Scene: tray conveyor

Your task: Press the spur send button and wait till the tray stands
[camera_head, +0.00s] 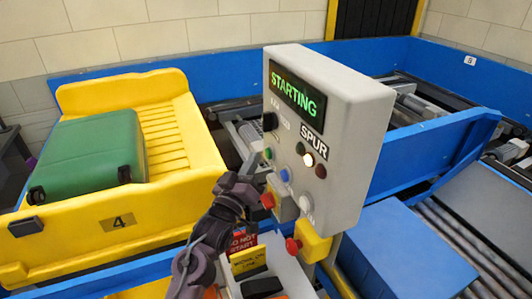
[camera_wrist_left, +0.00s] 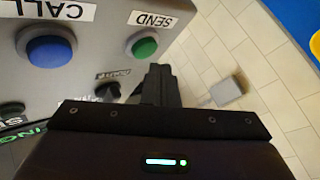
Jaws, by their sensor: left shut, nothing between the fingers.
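The grey control box (camera_head: 345,110) stands in the middle of the head view. Its display (camera_head: 297,95) reads STARTING in green, above a SPUR label. The green send button (camera_head: 268,153) is on its left part. In the left wrist view the send button (camera_wrist_left: 141,44) sits under a SEND label. My left gripper (camera_head: 252,166) is shut and empty, close in front of the box. Its fingers (camera_wrist_left: 160,85) appear beside the send button; contact cannot be told. The yellow tray (camera_head: 172,215), numbered 4, carries a green suitcase (camera_head: 90,150). My right gripper is not in view.
A blue call button (camera_wrist_left: 45,48) and a black switch (camera_wrist_left: 107,90) are close to the fingers. One indicator lamp (camera_head: 309,160) glows. A red mushroom button on a yellow box (camera_head: 313,243) is below. Blue rails and rollers (camera_head: 470,245) lie to the right.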

